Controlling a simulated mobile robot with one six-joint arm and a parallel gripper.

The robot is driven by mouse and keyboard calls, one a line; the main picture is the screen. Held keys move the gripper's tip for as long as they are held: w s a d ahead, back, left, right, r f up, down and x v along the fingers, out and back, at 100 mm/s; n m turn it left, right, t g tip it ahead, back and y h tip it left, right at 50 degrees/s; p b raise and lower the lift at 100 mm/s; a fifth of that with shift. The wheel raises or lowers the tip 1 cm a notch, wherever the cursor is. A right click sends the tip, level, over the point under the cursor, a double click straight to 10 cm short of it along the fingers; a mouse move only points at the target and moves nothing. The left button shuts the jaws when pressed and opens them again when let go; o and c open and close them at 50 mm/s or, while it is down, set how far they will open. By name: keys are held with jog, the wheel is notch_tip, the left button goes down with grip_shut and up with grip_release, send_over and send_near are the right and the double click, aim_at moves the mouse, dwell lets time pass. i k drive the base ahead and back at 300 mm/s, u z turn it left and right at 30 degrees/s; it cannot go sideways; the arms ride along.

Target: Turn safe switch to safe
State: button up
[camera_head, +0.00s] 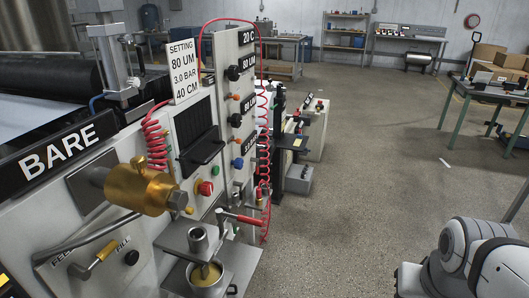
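The coating machine (40,215) fills the left side, with a large "BARE" label on its front. No switch has a readable "safe" label, so I cannot tell which control is the safe switch. Its upright panel (222,90) carries black knobs, such as the upper black knob (234,72), and a blue knob (238,163). A red button (204,188) and a green button (215,170) sit lower. A yellow-handled lever (97,257) is at the lower left, near small lettering. Pale arm links of mine show at bottom right; my gripper is out of view.
A brass cylinder (140,189) juts out from the machine. A metal cup (206,275) and a red-handled lever (241,218) stand low in front. A green table (490,95) with boxes is at right.

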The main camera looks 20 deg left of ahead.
aim_at(206, 187)
jog(key=u, duration=0.15)
jog(key=i, duration=0.7)
jog(key=u, duration=0.5)
jog(key=k, duration=0.85)
jog(key=u, duration=0.15)
jog(key=i, duration=0.85)
jog(key=z, duration=0.05)
